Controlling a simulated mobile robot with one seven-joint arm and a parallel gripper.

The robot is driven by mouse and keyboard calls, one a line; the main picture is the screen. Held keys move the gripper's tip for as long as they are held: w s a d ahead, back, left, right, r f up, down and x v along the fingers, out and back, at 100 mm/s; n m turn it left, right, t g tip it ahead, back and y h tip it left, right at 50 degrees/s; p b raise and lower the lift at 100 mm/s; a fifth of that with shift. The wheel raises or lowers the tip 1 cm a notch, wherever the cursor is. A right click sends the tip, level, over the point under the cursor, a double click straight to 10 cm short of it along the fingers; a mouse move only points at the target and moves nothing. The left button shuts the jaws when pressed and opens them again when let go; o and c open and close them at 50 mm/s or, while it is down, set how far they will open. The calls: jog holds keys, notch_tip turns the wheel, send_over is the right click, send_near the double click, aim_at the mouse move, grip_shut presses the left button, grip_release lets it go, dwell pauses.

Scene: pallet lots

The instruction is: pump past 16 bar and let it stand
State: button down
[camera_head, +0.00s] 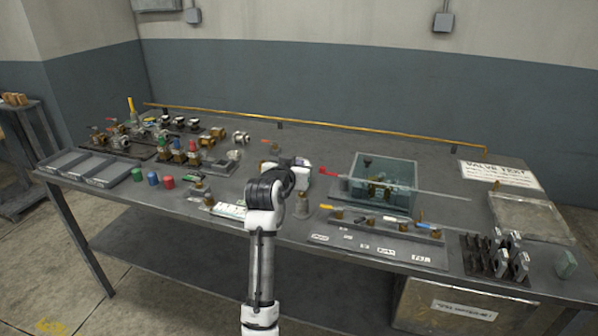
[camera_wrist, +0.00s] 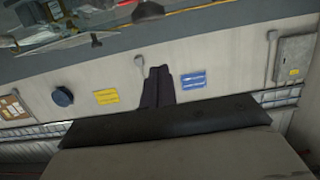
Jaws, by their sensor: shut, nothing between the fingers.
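A clear teal-tinted tank (camera_head: 402,172) stands right of centre on the bench in the head view, with brass fittings inside. A long grey bar (camera_head: 446,192) with a red grip (camera_head: 327,172) at its left end runs across the tank; it looks like the pump lever. My gripper's white hand is left of the red grip and apart from it; its fingertips are hidden there. In the wrist view my gripper (camera_wrist: 158,72) shows as two dark fingers shut together, empty, with wall behind. No pressure reading is legible.
The bench's left side holds many valves, grey trays (camera_head: 88,168) and coloured cylinders (camera_head: 153,179). A strip of small valves (camera_head: 380,240) lies before the tank, with a dark rack (camera_head: 490,258) to its right. A brass pipe (camera_head: 330,127) runs along the back.

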jog(key=f, duration=0.1)
jog(key=w+f+p, duration=0.1)
jog(key=f, duration=0.2)
jog(key=shift+w+d+f+p, duration=0.25)
jog(key=shift+w+p, duration=0.05)
jog(key=shift+w, duration=0.05)
notch_tip(320, 180, down, 4)
jog(key=b, duration=0.2)
jog(key=shift+r+b, duration=0.15)
jog(key=shift+b, duration=0.15)
